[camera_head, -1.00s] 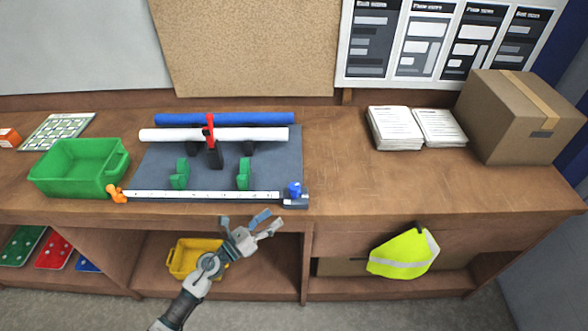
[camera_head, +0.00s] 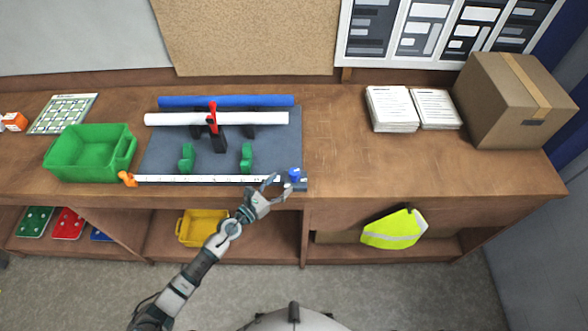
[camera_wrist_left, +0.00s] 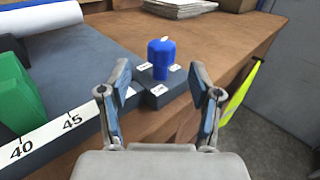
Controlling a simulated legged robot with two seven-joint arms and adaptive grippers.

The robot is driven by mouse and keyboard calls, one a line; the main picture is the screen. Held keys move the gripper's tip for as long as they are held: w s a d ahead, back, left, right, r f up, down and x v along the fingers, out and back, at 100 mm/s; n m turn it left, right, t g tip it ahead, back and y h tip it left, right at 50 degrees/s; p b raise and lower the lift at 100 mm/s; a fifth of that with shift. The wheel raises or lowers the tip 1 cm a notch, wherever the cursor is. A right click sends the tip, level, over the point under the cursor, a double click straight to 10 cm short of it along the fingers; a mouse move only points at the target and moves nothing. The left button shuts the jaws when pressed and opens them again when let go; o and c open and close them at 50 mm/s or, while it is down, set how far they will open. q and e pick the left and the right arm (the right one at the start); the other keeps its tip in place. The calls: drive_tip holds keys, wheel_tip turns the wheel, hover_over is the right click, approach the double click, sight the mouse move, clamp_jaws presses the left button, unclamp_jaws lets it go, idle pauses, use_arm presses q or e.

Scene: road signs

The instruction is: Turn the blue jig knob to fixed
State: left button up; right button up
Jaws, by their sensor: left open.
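The blue knob (camera_head: 294,174) stands upright on a small dark block at the front right corner of the jig (camera_head: 272,150). In the left wrist view the knob (camera_wrist_left: 162,58) shows a white mark on its top and small white labels around its base, too small to read. My left gripper (camera_head: 277,187) is open and empty. Its fingers (camera_wrist_left: 161,98) point toward the knob, which lies ahead between the two fingertips and apart from them. My right gripper is not in view.
The jig carries a white tube (camera_head: 215,119), a blue tube (camera_head: 226,101), a red clamp (camera_head: 213,117), green supports (camera_head: 247,158) and a white ruler (camera_head: 205,179). A green bin (camera_head: 88,170) stands left. Paper stacks (camera_head: 392,109) and a cardboard box (camera_head: 505,105) stand right; the bench between is clear.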

sight(294, 171)
use_arm(q)
drive_tip(key=x, duration=0.7)
drive_tip(key=shift+d, duration=0.15)
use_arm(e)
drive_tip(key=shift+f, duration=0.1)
use_arm(q)
drive_tip(key=c, duration=1.1)
drive_tip(key=m+g+h+b, duration=0.1)
drive_tip(key=g+b, duration=0.1)
drive_tip(key=b, duration=0.4)
drive_tip(key=m+g+h+b, duration=0.2)
drive_tip(key=b, duration=0.3)
drive_tip(key=shift+w+f+m+h+b, duration=0.1)
drive_tip(key=shift+f+m+h+b, duration=0.2)
drive_tip(key=shift+f+b, duration=0.1)
drive_tip(key=shift+c, duration=0.2)
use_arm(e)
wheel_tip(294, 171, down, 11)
use_arm(q)
drive_tip(key=g+b, duration=0.1)
drive_tip(key=m+g+b, duration=0.1)
drive_tip(key=b, duration=0.1)
drive_tip(key=shift+r+h, duration=0.4)
drive_tip(key=shift+r, duration=0.1)
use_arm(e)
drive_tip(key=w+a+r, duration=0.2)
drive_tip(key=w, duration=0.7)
